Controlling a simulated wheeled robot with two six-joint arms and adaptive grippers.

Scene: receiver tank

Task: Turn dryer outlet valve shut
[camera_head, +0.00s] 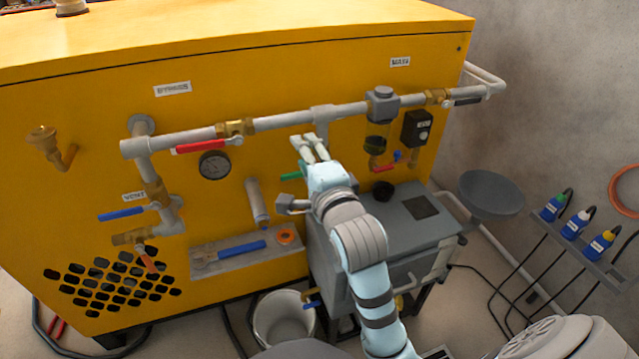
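My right gripper (303,137) reaches up from the bottom centre, its fingers a little apart with nothing seen between them. Its fingertips are in front of the yellow panel, just below the grey pipe (280,121). A green handle (291,176) shows just left of the gripper and is partly hidden by it. No label marks a valve as the dryer outlet, so I cannot tell which one it is. The grey dryer-like box (385,226) stands below, partly behind my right arm. A blue-handled valve (311,304) is low on its left side. My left gripper is not in view.
The yellow cabinet (70,200) carries a red-handled bypass valve (208,146), a blue-handled vent valve (122,213), a gauge (214,165) and a tool shelf (215,267). A white bucket (277,318) stands below. A bottle rack (580,246) is at right.

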